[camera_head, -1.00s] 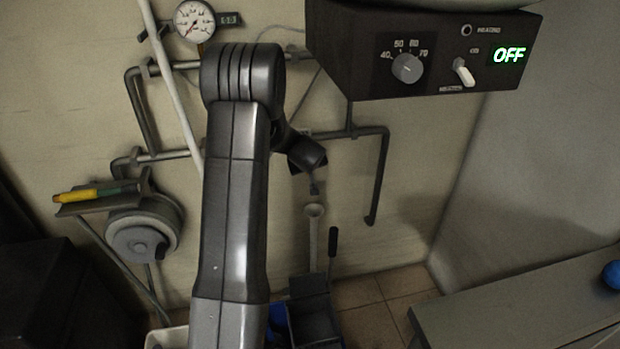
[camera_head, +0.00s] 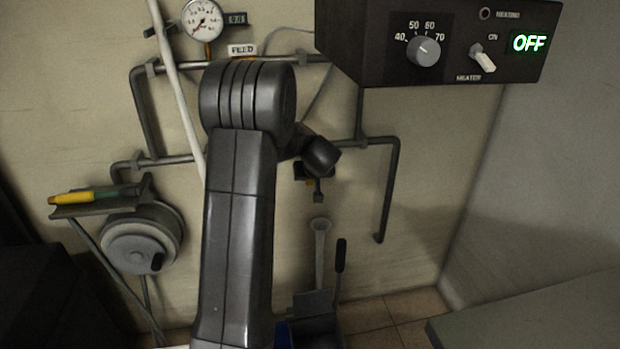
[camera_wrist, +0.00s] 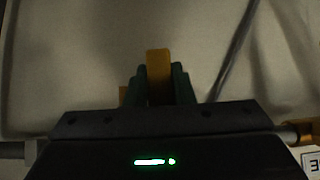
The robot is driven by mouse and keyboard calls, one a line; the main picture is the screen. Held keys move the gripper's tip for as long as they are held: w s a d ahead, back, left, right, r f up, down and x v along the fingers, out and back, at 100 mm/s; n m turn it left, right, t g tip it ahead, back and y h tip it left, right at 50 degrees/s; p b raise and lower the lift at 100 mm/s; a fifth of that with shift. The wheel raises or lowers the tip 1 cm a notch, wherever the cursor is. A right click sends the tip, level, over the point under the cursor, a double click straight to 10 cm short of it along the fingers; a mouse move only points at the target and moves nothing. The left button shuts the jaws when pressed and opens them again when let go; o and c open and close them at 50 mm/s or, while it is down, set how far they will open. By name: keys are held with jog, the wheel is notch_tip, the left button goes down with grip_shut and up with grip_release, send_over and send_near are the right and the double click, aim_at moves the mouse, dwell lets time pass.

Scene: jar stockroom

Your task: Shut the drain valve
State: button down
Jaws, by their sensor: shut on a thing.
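My gripper (camera_wrist: 160,88) is shut on a yellow-orange lever (camera_wrist: 158,70), which stands upright between its two dark green fingers in the wrist view. In the head view my arm and wrist cover most of the gripper, and only a small yellow bit (camera_head: 310,182) shows beside it, under the lower pipe. Which valve the lever belongs to cannot be read. The valve body is hidden. More orange shows at the right edge of the wrist view (camera_wrist: 304,130), beside a pipe.
Pipes (camera_head: 388,190) run along the wall, with a FEED label (camera_head: 243,50) and a gauge (camera_head: 202,19) above. A heater box (camera_head: 440,45) reading OFF juts out upper right. A hose reel (camera_head: 140,245) and small shelf (camera_head: 95,207) are left. A bench (camera_head: 530,315) stands lower right.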

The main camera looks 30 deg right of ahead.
jog(key=c, duration=1.2)
grip_release()
jog(key=shift+c, duration=0.2)
jog(key=v, duration=1.4)
jog(key=shift+w+f, duration=0.1)
jog(key=x, duration=1.4)
